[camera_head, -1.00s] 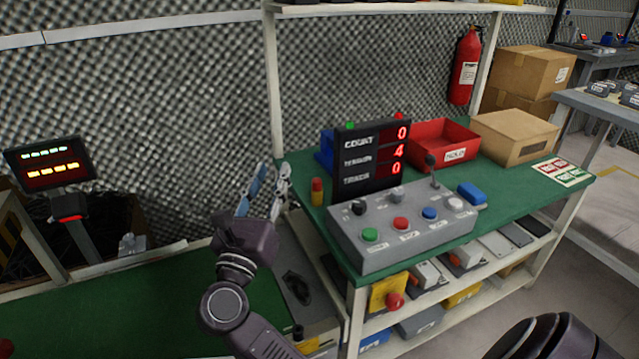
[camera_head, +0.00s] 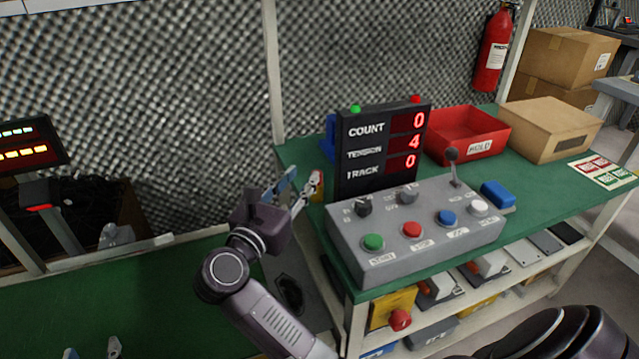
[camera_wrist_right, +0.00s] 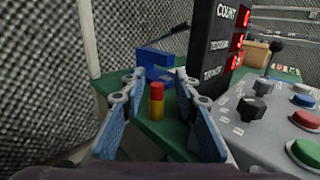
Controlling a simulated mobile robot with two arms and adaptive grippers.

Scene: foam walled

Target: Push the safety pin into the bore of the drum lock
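A small upright cylinder, red on top and yellow below, which looks like the safety pin (camera_head: 316,186), stands on the left end of the green bench. It also shows in the right wrist view (camera_wrist_right: 156,102). My right gripper (camera_head: 303,182) is open and just left of the pin. In the right wrist view its fingers (camera_wrist_right: 161,78) are apart, with the pin seen between them; contact cannot be told. My left gripper (camera_head: 92,352) shows only its fingertips at the lower left, apart and empty. I cannot make out the drum lock or its bore.
A counter display (camera_head: 380,150) and a grey button panel (camera_head: 415,230) stand right of the pin. A blue bin (camera_wrist_right: 155,62) is behind it. A red bin (camera_head: 467,135) and a cardboard box (camera_head: 550,128) are farther right. A green surface (camera_head: 150,290) lies lower left.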

